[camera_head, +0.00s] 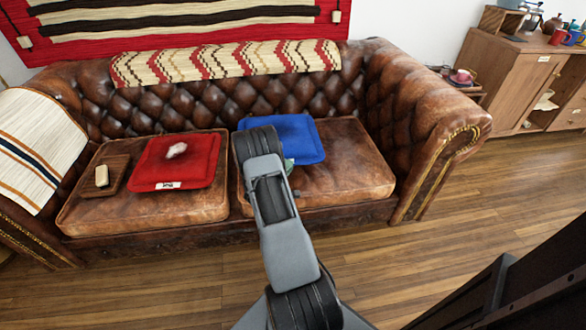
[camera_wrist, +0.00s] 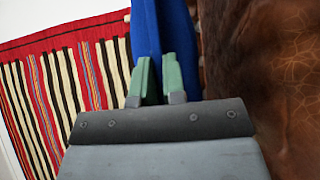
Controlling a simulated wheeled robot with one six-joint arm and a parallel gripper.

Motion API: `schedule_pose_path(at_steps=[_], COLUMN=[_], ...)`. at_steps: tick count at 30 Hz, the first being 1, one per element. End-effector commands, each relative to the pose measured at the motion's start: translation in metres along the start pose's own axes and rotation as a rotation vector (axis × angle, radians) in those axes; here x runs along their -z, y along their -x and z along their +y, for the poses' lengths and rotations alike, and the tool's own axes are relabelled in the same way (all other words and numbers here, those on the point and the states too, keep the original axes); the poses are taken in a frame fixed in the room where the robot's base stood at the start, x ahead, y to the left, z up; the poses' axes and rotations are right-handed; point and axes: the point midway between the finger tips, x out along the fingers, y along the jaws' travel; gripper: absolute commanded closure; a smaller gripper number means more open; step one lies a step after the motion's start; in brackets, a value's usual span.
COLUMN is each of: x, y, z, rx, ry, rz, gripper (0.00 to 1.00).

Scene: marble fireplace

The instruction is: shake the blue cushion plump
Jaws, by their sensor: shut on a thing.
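The blue cushion (camera_head: 302,138) lies on the right seat of the brown leather sofa, and my arm covers its left part in the head view. My gripper (camera_wrist: 158,78) is shut on the cushion's edge. In the head view my gripper is mostly hidden behind my arm, with only a bit of green finger showing at the cushion's front edge.
A red cushion (camera_head: 178,160) with a pale lump on it lies on the left seat. Beside it is a brown tray (camera_head: 112,185) with a cream object (camera_head: 101,175). The sofa's right arm (camera_head: 430,120) rises right of the blue cushion.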

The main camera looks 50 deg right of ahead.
Motion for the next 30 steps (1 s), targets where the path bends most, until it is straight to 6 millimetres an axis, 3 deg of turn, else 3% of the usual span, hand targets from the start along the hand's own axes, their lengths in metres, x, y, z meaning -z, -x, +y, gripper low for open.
schedule_pose_path(at_steps=[1,3,9,15,21,30], x=[0.003,0.005,0.012,0.015,0.018,0.018], y=[0.009,0.021,0.062,0.09,0.103,0.107], z=[0.017,0.031,0.045,0.057,0.075,0.112], rx=[-0.005,-0.005,-0.003,-0.003,-0.004,-0.004], ry=[-0.005,-0.005,-0.004,-0.003,-0.005,-0.005], rz=[0.004,0.004,0.005,0.002,0.0,-0.001], gripper=[1.0,1.0,1.0,1.0,1.0,1.0])
